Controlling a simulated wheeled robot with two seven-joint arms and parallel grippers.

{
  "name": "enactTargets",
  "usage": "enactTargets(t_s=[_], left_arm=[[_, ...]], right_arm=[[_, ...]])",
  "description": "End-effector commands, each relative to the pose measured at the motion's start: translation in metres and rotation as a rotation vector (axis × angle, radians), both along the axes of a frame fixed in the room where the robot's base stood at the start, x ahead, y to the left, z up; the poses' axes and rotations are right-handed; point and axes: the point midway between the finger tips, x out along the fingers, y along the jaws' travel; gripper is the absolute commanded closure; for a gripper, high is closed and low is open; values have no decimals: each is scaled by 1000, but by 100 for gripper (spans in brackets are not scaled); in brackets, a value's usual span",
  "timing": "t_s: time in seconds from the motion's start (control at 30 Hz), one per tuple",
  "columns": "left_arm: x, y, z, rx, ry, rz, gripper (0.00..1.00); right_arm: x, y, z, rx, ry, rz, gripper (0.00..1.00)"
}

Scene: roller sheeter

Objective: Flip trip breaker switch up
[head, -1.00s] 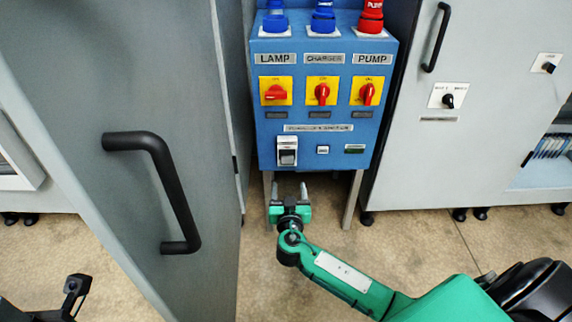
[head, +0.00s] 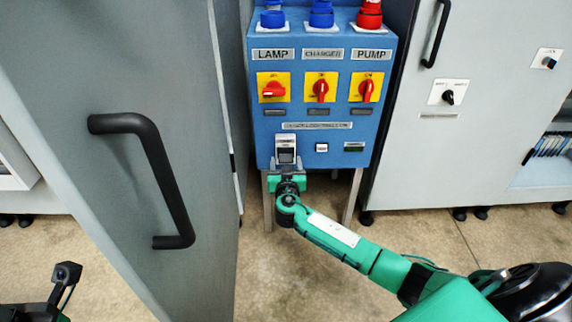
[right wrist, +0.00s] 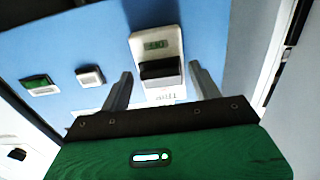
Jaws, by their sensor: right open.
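The trip breaker switch (head: 286,150) is a white housing with a dark rocker, low on the left of the blue panel (head: 330,112). In the right wrist view the breaker (right wrist: 158,62) shows with its dark rocker and a greenish label. My right gripper (head: 286,165) is at the breaker's lower end, and its fingers lie on either side of it. In the right wrist view the right gripper (right wrist: 162,88) is open with nothing between its fingers; contact with the breaker cannot be told. My left gripper (head: 66,274) is partly in view at the lower left, away from the panel.
Three red rotary switches on yellow plates sit above, the middle one (head: 320,88) under a charger label. A small white button (head: 321,148) is right of the breaker. A grey door with a black handle (head: 150,180) stands close on the left. Grey cabinets (head: 480,130) stand right.

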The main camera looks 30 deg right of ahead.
Motion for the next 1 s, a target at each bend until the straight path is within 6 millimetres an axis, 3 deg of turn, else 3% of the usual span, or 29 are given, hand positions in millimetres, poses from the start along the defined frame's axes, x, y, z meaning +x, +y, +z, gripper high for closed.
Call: enactTargets(t_s=[0.07,0.27,0.3,0.87,1.0], left_arm=[[0,0,0,-1,-2,1,64],[0,1,0,-1,-3,3,64],[0,1,0,-1,-2,3,64],[5,4,3,0,42,19,64],[8,4,-6,11,95,20,64]], right_arm=[[0,0,0,0,0,0,40],[0,0,0,-1,0,0,80],[0,0,0,-1,0,0,81],[0,2,9,49,95,-4,81],[-1,1,12,67,137,-3,81]])
